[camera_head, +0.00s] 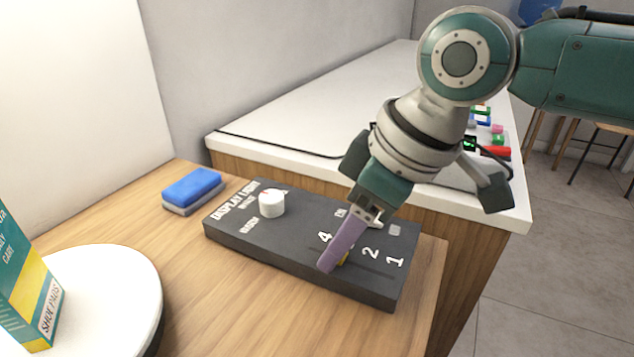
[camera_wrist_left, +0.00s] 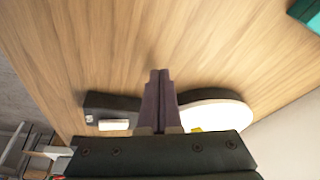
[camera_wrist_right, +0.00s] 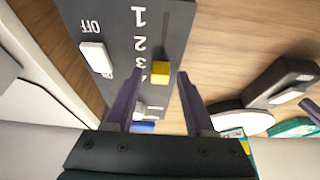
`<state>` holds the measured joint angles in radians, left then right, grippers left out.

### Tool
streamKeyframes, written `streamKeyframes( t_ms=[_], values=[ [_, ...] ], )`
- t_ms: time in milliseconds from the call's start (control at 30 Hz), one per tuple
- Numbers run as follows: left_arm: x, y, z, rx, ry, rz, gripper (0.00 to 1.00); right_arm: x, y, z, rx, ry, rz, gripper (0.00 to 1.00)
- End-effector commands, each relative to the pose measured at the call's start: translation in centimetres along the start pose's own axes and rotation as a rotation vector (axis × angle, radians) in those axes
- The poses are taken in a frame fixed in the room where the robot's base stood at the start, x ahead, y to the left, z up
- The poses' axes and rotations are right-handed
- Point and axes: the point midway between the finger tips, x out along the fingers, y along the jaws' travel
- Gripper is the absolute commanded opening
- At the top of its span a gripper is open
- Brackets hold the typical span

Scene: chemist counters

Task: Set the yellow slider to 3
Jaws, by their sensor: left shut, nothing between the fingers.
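The dark control box (camera_head: 300,240) lies on the wooden counter, with a white knob and printed numbers. The yellow slider (camera_wrist_right: 160,72) shows in the right wrist view, beside the 3 as far as I can tell. In the head view only a bit of it (camera_head: 345,258) shows behind a purple finger. My right gripper (camera_wrist_right: 159,80) is open, with its fingers apart on either side of the slider; I cannot tell whether either touches it. My left gripper (camera_wrist_left: 158,78) is shut and empty above the counter; it is outside the head view.
A blue sponge (camera_head: 192,187) lies behind the box's left end. A white round plate (camera_head: 95,300) is at the left front, with a teal and yellow carton (camera_head: 28,285). A white switch (camera_wrist_right: 97,58) marked OFF is on the control box. Wood between plate and box is clear.

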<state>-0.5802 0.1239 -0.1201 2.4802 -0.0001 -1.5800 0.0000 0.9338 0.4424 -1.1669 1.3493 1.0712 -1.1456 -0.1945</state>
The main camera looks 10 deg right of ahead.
Motion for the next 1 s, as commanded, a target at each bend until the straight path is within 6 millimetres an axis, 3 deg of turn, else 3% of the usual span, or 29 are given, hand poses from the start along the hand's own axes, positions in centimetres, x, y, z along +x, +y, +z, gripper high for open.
streamKeyframes(
  t_ms=[333,700,1000],
  values=[
    [-0.2,0.0,-0.1,0.001,0.0,-0.001,0.0,-0.6,0.0,0.0,0.0,0.0,0.0,0.57],
    [-1.5,0.0,-0.5,-0.002,0.0,0.001,0.0,-7.5,0.1,-0.1,-0.001,0.002,0.002,0.57],
    [-1.7,0.2,-0.6,-0.008,0.001,0.007,0.0,-10.0,0.0,0.0,0.0,0.0,0.0,0.57]
  ],
)
